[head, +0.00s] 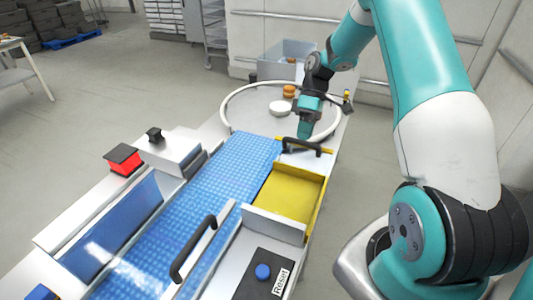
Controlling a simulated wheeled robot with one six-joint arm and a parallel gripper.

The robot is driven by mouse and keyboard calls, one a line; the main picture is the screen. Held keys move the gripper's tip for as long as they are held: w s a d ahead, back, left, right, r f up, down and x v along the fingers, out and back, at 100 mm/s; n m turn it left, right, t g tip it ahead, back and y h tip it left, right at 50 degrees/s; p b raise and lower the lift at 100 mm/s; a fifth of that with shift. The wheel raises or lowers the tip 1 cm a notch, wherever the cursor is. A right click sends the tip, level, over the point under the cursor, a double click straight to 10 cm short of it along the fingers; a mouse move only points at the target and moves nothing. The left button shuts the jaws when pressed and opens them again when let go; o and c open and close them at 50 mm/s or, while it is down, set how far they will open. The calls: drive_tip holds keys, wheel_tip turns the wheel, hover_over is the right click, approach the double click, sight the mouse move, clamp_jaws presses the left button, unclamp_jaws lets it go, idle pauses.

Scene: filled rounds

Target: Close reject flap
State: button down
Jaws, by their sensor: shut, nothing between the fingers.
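A yellow reject tray (290,190) sits open beside the blue belt, on its right. A black handle (303,148) stands on a yellow bar at the tray's far end. A second black handle (194,248) is on a pale upright panel along the belt's right edge, nearer to me. I cannot tell for certain which of these parts is the reject flap. My gripper (304,134) points down just beyond the far handle, shut and empty. Its tips are close to that handle, and I cannot tell whether they touch it.
The blue belt (225,185) runs toward a round table (245,110) with a white disc (280,107) and orange-brown rounds (290,91). A blue button (263,271) beside a Reset label is near front. A red-and-black box (124,159) stands left. A grey bin (290,55) is behind.

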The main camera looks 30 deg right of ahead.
drive_tip(key=shift+w+d+f+b, duration=0.25)
drive_tip(key=shift+f+b, duration=0.2)
drive_tip(key=shift+f, duration=0.45)
drive_tip(key=shift+w+d+f+b, duration=0.25)
drive_tip(key=shift+f+b, duration=0.2)
drive_tip(key=shift+f, duration=0.5)
drive_tip(key=shift+w+d+f+b, duration=0.15)
drive_tip(key=shift+d+f+b, duration=0.25)
drive_tip(key=shift+f, duration=0.5)
drive_tip(key=w+d+r+p, duration=0.5)
drive_tip(key=d+r+p, duration=0.3)
drive_tip(key=p, duration=0.3)
drive_tip(key=shift+w, duration=0.35)
drive_tip(key=shift+d+f, duration=0.1)
drive_tip(key=shift+f, duration=0.05)
